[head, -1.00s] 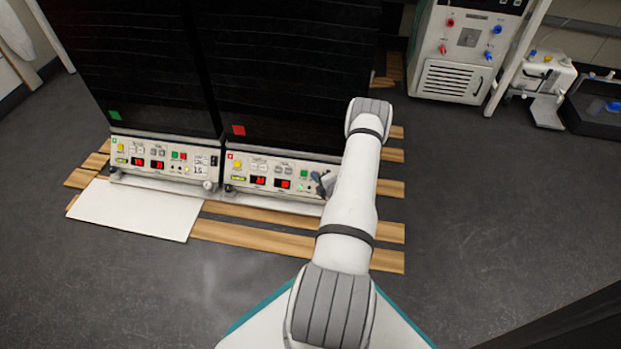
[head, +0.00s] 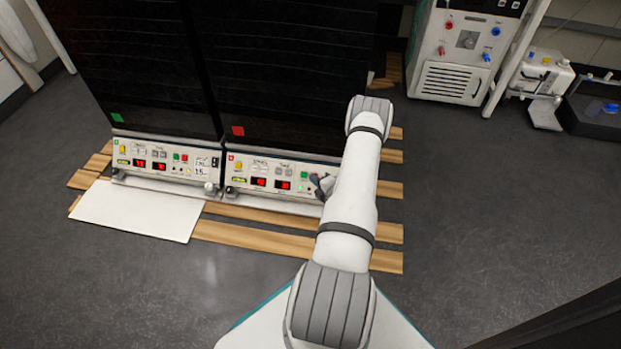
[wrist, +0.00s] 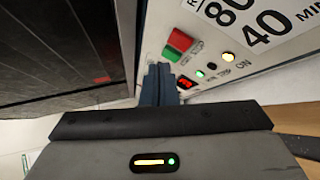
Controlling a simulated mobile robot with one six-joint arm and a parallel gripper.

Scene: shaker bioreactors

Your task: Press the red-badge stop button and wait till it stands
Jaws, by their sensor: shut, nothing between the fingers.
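The red-badge shaker is the right one of two dark cabinets, with a red square badge (head: 238,131) above its white control panel (head: 244,186). Its green button (head: 304,175) and red button (head: 314,177) sit at the panel's right part, close to my gripper (head: 320,184). In the wrist view, the red button (wrist: 181,39) and the green button (wrist: 170,54) are side by side just beyond the shut, empty fingertips of my gripper (wrist: 159,68). I cannot tell whether the fingertips touch a button. My arm hides the panel's right end.
The green-badge shaker (head: 117,118) stands directly to the left, with a similar panel. A white board (head: 135,211) lies on wooden slats (head: 240,235) in front. A yellow lamp (wrist: 228,57) and a green lamp (wrist: 200,74) glow on the panel. The floor to the right is clear.

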